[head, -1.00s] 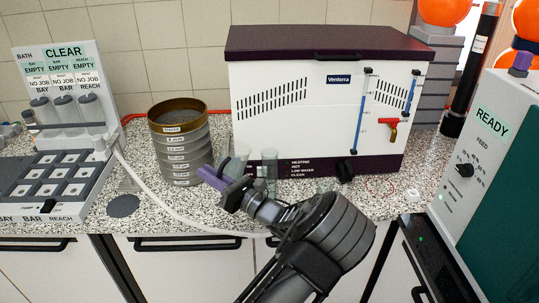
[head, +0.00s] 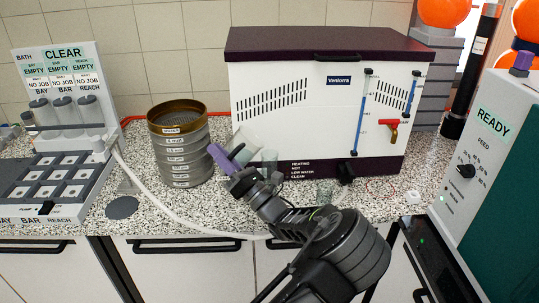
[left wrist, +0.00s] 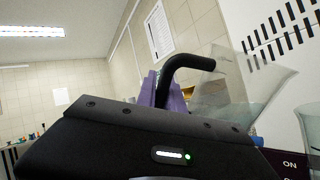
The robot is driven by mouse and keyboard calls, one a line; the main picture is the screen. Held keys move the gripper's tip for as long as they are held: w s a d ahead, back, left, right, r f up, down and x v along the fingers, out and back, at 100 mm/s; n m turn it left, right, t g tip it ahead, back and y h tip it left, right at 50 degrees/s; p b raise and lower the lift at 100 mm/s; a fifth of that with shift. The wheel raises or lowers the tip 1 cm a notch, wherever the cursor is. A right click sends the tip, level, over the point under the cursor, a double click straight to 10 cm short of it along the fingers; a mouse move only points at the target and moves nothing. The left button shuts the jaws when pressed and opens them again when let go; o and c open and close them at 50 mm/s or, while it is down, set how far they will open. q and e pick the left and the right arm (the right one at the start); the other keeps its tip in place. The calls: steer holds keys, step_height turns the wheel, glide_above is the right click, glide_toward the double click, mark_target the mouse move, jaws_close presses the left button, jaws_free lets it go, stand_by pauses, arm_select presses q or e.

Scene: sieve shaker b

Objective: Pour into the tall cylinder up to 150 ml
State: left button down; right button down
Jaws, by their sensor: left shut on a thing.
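My left gripper (head: 231,168) has purple fingers and is shut on the black handle (left wrist: 186,72) of a clear jug. The jug (head: 244,141) is held above the counter, tilted with its mouth toward the right. It also shows in the left wrist view (left wrist: 235,85), with its spout pointing right. The tall clear cylinder (head: 269,161) stands upright just right of the jug, in front of the white cabinet. Its edge shows in the left wrist view (left wrist: 308,128). Its scale and level are too small to read. My right gripper is not in view.
A sieve stack (head: 181,150) stands close left of the gripper. The white cabinet (head: 290,130) is right behind the jug and cylinder. A small clear glass (head: 325,190) stands to the right. A white hose (head: 185,220) runs along the counter front.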

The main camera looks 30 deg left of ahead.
arm_select(q)
steer(key=shift+w+d+r+m+t, duration=0.15)
steer(key=shift+r+m+t, duration=0.35)
steer(key=shift+r, duration=0.05)
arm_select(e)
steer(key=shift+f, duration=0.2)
arm_select(q)
steer(key=shift+w+d+r+m+t+y+b, duration=0.1)
steer(key=shift+m+t+y+b, duration=0.3)
steer(key=shift+m+b, duration=0.2)
steer(key=shift+w+d+r+m+t+y+b, duration=0.1)
steer(key=shift+m+t+y+b, duration=0.2)
steer(key=shift+m+t+b, duration=0.25)
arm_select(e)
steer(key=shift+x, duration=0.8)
arm_select(q)
steer(key=shift+w+d+r+m+t+b, duration=0.25)
steer(key=shift+r+m+t, duration=0.25)
steer(key=shift+m+t, duration=0.45)
steer(key=shift+w+d+r+m+t+b, duration=0.2)
steer(key=shift+r+m+t, duration=0.35)
steer(key=shift+m+t, duration=0.4)
steer(key=shift+w+d+r+m+t+b, duration=0.15)
steer(key=shift+d+r+m+t+b, duration=0.15)
steer(key=shift+r+m+t, duration=0.6)
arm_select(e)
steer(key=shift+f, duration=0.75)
